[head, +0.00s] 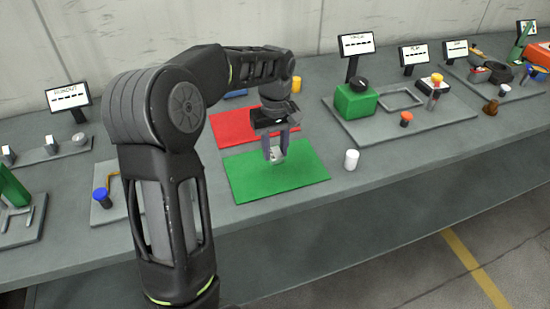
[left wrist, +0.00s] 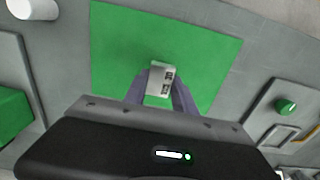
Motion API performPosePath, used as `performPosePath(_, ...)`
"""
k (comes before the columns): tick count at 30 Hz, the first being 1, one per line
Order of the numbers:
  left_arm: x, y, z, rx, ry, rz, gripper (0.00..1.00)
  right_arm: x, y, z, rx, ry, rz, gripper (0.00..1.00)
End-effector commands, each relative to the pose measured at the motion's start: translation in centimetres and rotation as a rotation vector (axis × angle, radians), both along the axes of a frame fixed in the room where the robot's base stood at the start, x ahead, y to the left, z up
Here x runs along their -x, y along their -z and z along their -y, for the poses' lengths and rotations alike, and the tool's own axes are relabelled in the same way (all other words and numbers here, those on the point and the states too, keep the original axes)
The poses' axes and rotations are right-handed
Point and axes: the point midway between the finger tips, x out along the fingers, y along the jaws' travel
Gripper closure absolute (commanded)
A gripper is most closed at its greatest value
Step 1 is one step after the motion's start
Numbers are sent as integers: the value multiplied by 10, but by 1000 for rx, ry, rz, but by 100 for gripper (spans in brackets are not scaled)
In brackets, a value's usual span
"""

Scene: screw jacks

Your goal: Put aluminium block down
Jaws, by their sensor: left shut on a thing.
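The aluminium block (left wrist: 160,80) is a small silvery piece with dark markings on its face. My left gripper (head: 276,154) is shut on it, with one finger on each side. In the head view the block (head: 277,156) shows between the fingertips, over the green mat (head: 290,185). In the left wrist view the block is also over the green mat (left wrist: 120,45). I cannot tell whether it touches the mat. My right gripper is not in view.
A red mat (head: 232,127) lies behind the green one. A white cylinder (head: 351,160) stands right of the green mat. A grey tray with a green box (head: 355,103) is further right. A blue-topped piece (head: 101,196) is at left. The green mat's front part is clear.

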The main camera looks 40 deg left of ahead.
Motion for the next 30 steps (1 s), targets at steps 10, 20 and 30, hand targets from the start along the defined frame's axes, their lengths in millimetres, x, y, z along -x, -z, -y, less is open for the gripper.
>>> performPosePath(10, 1, 36, 0, 1, 0, -3, 100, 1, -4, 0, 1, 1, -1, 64)
performPosePath(20, 1, 40, 0, 0, 0, -1, 100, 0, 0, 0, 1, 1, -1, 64)
performPosePath(30, 1, 39, 0, 0, 0, -1, 46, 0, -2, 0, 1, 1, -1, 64)
